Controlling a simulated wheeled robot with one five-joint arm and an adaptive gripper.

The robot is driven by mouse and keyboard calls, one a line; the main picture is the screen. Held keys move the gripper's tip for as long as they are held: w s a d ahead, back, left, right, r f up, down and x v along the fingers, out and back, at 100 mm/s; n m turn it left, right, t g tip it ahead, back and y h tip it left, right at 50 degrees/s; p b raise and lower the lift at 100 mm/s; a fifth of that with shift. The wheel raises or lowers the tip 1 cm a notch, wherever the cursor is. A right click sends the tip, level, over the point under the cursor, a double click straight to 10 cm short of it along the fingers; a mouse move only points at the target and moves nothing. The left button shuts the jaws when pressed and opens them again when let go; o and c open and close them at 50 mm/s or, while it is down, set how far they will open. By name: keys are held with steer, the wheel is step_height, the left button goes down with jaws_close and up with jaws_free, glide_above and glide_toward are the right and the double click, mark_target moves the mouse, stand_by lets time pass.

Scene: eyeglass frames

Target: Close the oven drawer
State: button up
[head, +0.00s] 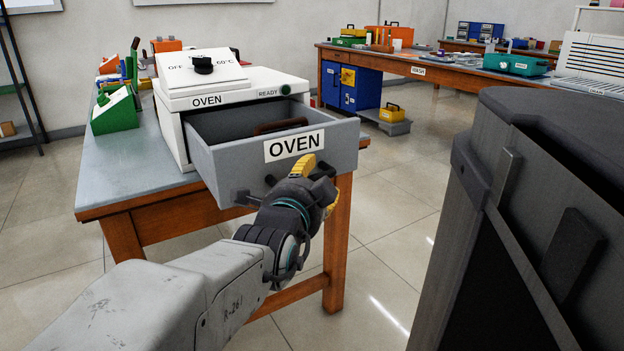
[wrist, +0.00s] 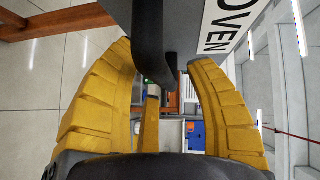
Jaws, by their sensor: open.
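The white oven (head: 230,90) stands on a wooden workbench. Its grey drawer (head: 230,163), labelled OVEN, is pulled out toward me. A brown, frame-like item (head: 280,126) lies inside it, partly hidden by the drawer front. My gripper (head: 314,180) is at the drawer front, just below the label. In the wrist view, its yellow fingers are spread, with the dark drawer handle (wrist: 150,45) between them. The handle also shows beside my gripper in the head view (head: 244,198). I cannot tell whether the fingers touch it.
A green box (head: 115,112) and other items sit on the workbench (head: 130,165) left of the oven. A large dark cabinet-like body (head: 545,190) fills the right foreground. Another bench (head: 440,68) with boxes stands behind. Tiled floor lies open between them.

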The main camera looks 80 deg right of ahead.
steer(key=shift+o, duration=0.3)
steer(key=c, duration=0.9)
jaws_close()
steer(key=shift+f, duration=0.1)
